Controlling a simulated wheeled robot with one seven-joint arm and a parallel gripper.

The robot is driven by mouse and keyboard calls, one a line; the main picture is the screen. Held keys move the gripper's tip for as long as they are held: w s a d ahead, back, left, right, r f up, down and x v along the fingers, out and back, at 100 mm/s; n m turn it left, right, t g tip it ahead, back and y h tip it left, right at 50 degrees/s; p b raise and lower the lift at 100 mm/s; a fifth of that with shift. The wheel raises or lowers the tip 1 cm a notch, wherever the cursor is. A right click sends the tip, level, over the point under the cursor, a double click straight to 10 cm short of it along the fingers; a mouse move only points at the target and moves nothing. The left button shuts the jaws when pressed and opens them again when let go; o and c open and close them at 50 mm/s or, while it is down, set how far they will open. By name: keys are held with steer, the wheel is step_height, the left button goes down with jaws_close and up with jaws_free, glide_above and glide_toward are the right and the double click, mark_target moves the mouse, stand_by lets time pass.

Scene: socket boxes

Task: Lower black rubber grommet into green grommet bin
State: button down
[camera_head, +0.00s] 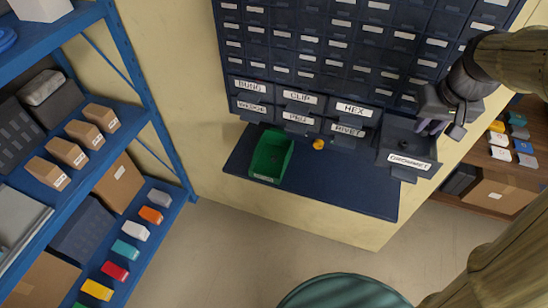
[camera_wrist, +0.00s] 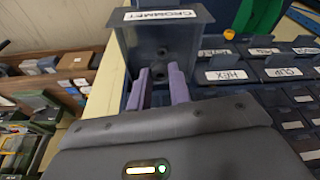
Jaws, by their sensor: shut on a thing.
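The green grommet bin (camera_head: 271,157) stands empty-looking on the dark shelf below the drawer cabinet. My gripper (camera_head: 431,127) is at the pulled-out drawer labelled GROMMET (camera_head: 408,161), to the right of the bin. In the wrist view my gripper's two purple fingers (camera_wrist: 160,72) reach into this drawer (camera_wrist: 186,35). They are shut on a small black rubber grommet, which is dark and hard to make out between the fingertips. Another small dark round piece (camera_wrist: 163,51) shows on the drawer floor just beyond them.
The cabinet (camera_head: 340,50) has many closed labelled drawers. A yellow-orange round piece (camera_head: 318,144) lies on the dark shelf (camera_head: 330,185) right of the bin. A blue rack (camera_head: 135,60) with boxes stands left, and a round teal top (camera_head: 342,292) is in front.

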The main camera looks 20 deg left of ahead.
steer(key=shift+a, duration=0.1)
steer(key=a+f+b, duration=0.3)
steer(key=a+f, duration=0.5)
steer(key=a, duration=0.5)
steer(key=a+f+b, duration=0.4)
steer(key=a+f, duration=0.4)
steer(key=a, duration=0.6)
steer(key=a+f+b, duration=0.3)
steer(key=a+f, duration=0.5)
steer(key=a, duration=0.5)
steer(key=shift+w+a+f+b, duration=0.15)
steer(key=shift+w+f+b, duration=0.05)
steer(key=shift+w+b, duration=0.15)
steer(key=shift+f, duration=0.1)
steer(key=shift+f+b, duration=2.2)
steer(key=shift+f, duration=1.1)
steer(key=shift+f+b, duration=0.55)
steer(key=shift+f, duration=0.25)
